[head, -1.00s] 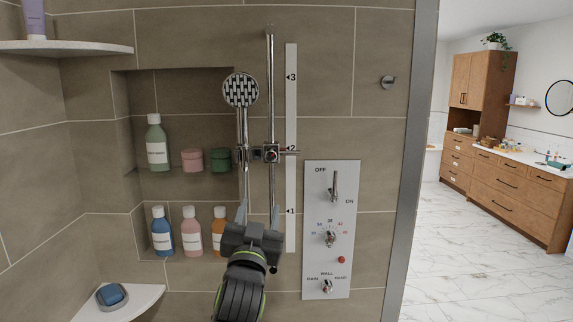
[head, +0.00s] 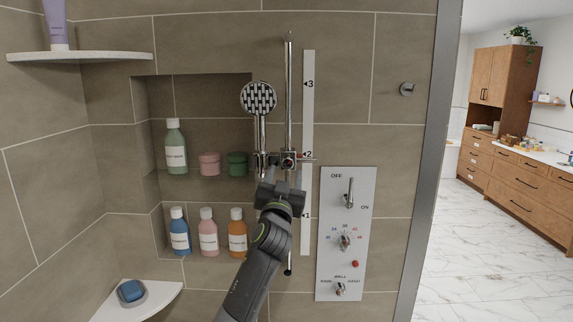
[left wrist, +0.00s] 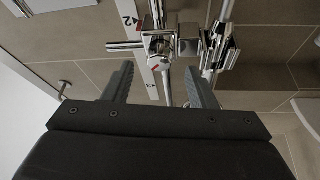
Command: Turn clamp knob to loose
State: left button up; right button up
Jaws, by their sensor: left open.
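The clamp (head: 289,161) is a chrome block on the vertical slide rail (head: 289,95), with a dark round knob face and a red mark. It sits by the "2" of the white scale strip (head: 308,110). The hand shower (head: 259,98) hangs in the holder at the clamp's left. My left gripper (head: 283,178) is open just below the clamp. In the left wrist view, the clamp (left wrist: 158,46) with its red mark lies beyond the two spread fingertips (left wrist: 160,80), and nothing is held between them. My right gripper is not in view.
A control panel (head: 330,255) with a lever and knobs is on the wall at the right. A niche at the left holds several bottles and two jars (head: 209,164). A corner shelf with blue soap (head: 131,291) is low left.

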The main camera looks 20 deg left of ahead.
aim_at(287, 165)
pick_arm(q)
jog(key=shift+x, duration=1.75)
